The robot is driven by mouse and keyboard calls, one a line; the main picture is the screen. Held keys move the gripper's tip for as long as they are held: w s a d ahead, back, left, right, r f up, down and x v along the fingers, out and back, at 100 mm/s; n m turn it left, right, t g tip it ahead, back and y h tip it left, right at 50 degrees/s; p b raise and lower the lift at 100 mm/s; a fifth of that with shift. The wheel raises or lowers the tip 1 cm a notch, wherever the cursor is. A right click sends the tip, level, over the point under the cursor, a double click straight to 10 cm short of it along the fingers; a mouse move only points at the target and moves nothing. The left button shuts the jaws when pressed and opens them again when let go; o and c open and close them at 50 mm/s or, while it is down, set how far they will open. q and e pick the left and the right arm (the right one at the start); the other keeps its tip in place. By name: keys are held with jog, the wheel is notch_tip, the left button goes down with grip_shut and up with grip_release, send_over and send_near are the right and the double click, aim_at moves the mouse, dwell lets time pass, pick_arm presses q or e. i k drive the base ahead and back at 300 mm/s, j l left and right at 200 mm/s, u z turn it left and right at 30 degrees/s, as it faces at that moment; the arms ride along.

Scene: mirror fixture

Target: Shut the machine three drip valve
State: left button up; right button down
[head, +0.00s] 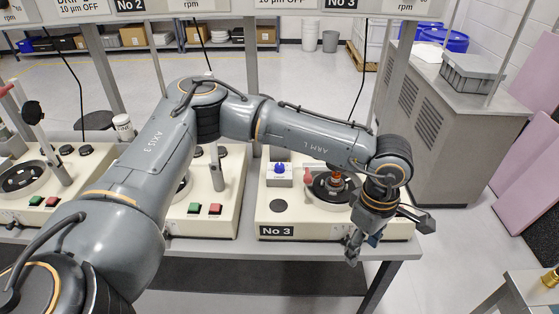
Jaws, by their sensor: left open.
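Machine three (325,231) is a cream box labelled No 3 on the bench. On its top are a small box with a blue knob (280,168), a red-handled part (308,174) and a dark round plate (321,190) with a copper-coloured piece (337,180) over it. I cannot tell for certain which part is the drip valve. My left gripper (388,237) is open and empty, with its fingers apart at the machine's front right corner. The gripper and wrist hide the right part of the machine's top. My right gripper is not in view.
Machine two (205,222) stands to the left, partly behind my left arm, and another machine (38,190) is farther left. Signs hang on a rail above. A grey cabinet (440,150) stands right of the bench.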

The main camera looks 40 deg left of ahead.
aim_at(278, 169)
jog(key=i+j, duration=0.15)
jog(key=j, duration=0.25)
jog(key=i+j, duration=0.2)
jog(key=j, duration=0.15)
jog(key=i+j, duration=0.15)
jog(key=j, duration=0.25)
jog(key=i+j, duration=0.15)
jog(key=j, duration=0.2)
jog(key=i+j, duration=0.15)
jog(key=j, duration=0.25)
